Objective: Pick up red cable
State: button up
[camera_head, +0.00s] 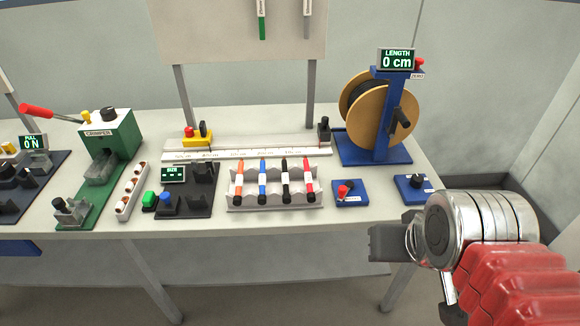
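A white rack (275,202) on the workbench holds a row of short rod-like pieces in orange, blue, black and red. The red one (308,176), which looks like the red cable, is at the right end of the row. It has a dark lower end and leans on the rack. My gripper (386,244) is at the lower right, in front of the bench's front edge, apart from the rack. It is seen from the side, so its opening is hidden. No held thing shows at its tip.
Two small blue blocks (350,194) (413,188) sit right of the rack. A cable reel (366,108) on a blue stand is behind them. A long ruled strip (245,152) lies behind the rack. A dark fixture (187,194) and green crimper (112,136) are left.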

aim_at(311, 197)
jog(key=u, duration=0.65)
jog(key=i, duration=0.9)
jog(key=u, duration=0.7)
